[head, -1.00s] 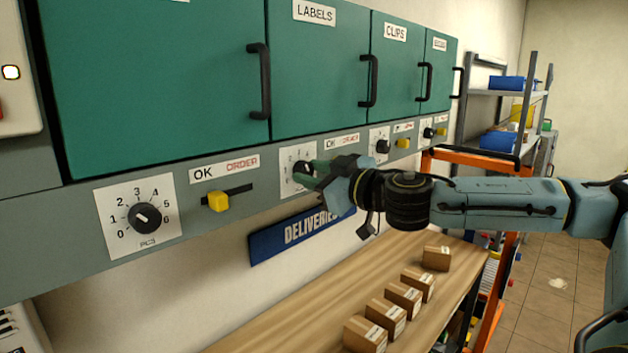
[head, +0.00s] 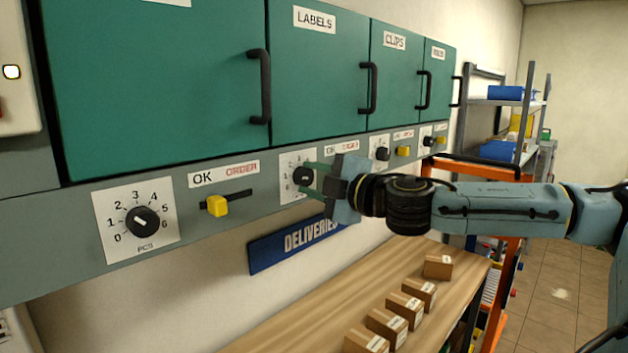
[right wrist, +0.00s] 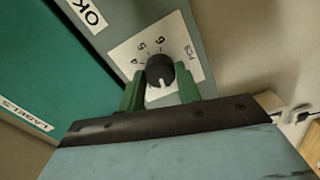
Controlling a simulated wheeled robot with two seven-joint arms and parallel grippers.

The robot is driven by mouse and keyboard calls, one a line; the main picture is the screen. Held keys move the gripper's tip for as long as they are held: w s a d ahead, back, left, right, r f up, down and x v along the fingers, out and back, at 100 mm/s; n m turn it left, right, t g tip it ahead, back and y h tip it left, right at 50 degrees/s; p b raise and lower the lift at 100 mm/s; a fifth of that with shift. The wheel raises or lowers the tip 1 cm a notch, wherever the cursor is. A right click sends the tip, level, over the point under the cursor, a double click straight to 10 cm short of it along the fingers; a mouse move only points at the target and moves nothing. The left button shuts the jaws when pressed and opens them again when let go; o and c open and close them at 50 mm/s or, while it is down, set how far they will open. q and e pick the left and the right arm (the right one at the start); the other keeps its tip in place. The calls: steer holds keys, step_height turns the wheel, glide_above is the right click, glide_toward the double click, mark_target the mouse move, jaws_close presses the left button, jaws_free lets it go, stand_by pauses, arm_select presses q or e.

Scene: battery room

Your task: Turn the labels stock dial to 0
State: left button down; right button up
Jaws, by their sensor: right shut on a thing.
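The labels stock dial is a black knob (head: 303,176) on a white plate (head: 286,160) below the green LABELS door (head: 320,75). My right gripper (head: 312,177) reaches it from the right, and its green fingers are shut on the knob. In the right wrist view the knob (right wrist: 160,69) sits between the two fingers (right wrist: 160,92). Its white pointer mark faces down in that picture, toward the gripper, away from the visible 4, 5 and 6. The digit it faces is hidden by the gripper. My left gripper is not in view.
A similar dial (head: 142,221) and a yellow slider (head: 217,205) are to the left; more dials follow at right. A blue DELIVERIES sign (head: 300,241) hangs below. Several cartons (head: 405,307) stand on the wooden bench (head: 290,325). Black door handles (head: 369,88) stick out above.

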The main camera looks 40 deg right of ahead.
steer(key=n, duration=0.4)
steer(key=shift+n, duration=0.3)
steer(key=shift+n+p, duration=0.4)
steer(key=shift+n, duration=1.4)
steer(key=o, duration=1)
steer(key=shift+c, duration=0.2)
